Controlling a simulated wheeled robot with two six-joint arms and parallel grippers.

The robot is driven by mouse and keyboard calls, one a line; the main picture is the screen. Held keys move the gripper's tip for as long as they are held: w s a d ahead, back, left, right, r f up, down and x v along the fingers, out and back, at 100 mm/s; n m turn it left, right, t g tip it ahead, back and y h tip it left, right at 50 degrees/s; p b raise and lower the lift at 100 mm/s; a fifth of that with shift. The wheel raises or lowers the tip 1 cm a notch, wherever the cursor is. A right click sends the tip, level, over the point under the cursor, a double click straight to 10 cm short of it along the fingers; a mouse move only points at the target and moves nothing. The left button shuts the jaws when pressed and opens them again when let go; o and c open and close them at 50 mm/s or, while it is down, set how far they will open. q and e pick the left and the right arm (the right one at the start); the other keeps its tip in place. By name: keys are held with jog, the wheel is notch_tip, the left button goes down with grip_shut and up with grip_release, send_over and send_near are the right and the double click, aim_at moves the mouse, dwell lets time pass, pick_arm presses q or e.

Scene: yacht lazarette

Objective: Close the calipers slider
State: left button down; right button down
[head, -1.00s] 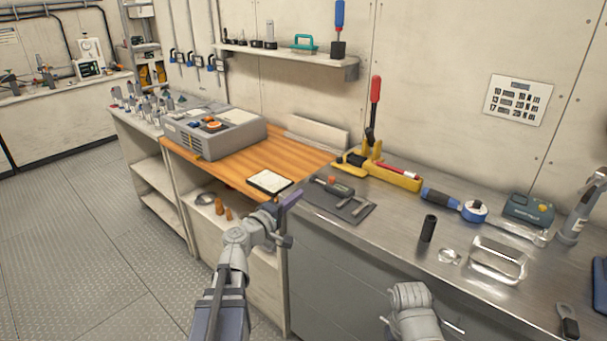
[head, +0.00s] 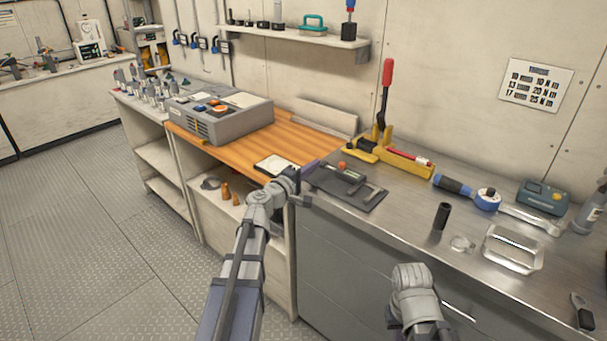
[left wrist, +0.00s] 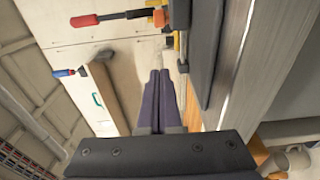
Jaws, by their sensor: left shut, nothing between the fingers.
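The calipers (head: 350,176) lie on a dark mat (head: 366,201) near the left end of the metal worktop. They have a dark body and an orange part on top. How far the slider stands open is too small to tell. My left gripper (head: 310,172), with purple fingers, is at the mat's left edge, beside the calipers and apart from them as far as I can see. In the left wrist view its fingers (left wrist: 165,100) are together and empty. The dark mat (left wrist: 206,45) is close on their right there.
A yellow tool with a red lever (head: 400,158) stands behind the mat. A white pad (head: 277,165) lies on the wooden top to the left.

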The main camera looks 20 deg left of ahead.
aim_at(346, 177)
pick_arm(q)
jog(key=shift+x, duration=1.15)
jog(key=shift+s+d, duration=0.25)
jog(key=shift+d, duration=1.75)
jog(key=d, duration=0.1)
jog(key=s+d, duration=0.1)
jog(key=d, duration=0.2)
jog(key=shift+s+d, duration=0.3)
jog(key=shift+s, duration=0.1)
jog(key=shift+w+a, duration=0.1)
